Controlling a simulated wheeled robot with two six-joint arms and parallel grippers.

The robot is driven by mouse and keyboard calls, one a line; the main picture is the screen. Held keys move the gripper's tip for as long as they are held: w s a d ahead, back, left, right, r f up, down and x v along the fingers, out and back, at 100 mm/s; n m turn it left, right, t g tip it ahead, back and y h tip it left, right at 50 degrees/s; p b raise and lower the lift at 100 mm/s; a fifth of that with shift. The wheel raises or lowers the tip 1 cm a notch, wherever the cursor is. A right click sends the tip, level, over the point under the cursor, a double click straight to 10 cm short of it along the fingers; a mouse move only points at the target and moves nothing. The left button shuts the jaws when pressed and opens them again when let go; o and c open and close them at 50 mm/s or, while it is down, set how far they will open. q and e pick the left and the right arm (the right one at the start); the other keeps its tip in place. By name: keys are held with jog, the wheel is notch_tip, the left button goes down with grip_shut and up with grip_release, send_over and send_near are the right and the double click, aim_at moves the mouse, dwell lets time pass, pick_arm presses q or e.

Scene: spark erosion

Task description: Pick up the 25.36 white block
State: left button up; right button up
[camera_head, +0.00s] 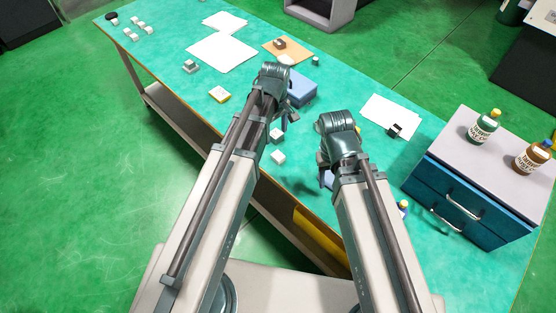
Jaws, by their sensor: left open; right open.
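Two white blocks lie on the green tabletop (345,95) close to its front edge: one white block (277,135) just below my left gripper, and another white block (278,157) nearer the edge. I cannot read a 25.36 marking on either. Several small white blocks (138,27) also lie at the far left end. My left gripper (287,117) is open above the table, just beyond the nearer pair, partly hidden by its own arm. My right gripper (326,176) is open, to the right of the pair, over the table. Neither gripper holds anything visible.
A blue box (300,88) stands behind my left gripper. A blue drawer cabinet (465,200) with two bottles (484,126) on top stands at the right.

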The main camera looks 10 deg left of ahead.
pick_arm(q)
jog(key=b, duration=0.5)
send_over(278, 155)
jog(key=f, duration=0.6)
jog(key=shift+w+a+f, duration=0.1)
jog(key=shift+w+a, duration=0.05)
jog(key=shift+a, duration=0.2)
pick_arm(e)
send_over(325, 203)
jog(key=f, duration=0.6)
jog(key=shift+a+f, duration=0.1)
jog(key=shift+a, duration=0.2)
pick_arm(q)
jog(key=f+b, duration=0.5)
jog(key=shift+d+f, duration=0.15)
jog(key=shift+d, duration=0.2)
pick_arm(e)
notch_tip(325, 203, down, 5)
jog(key=shift+f, duration=0.1)
pick_arm(q)
grip_shut()
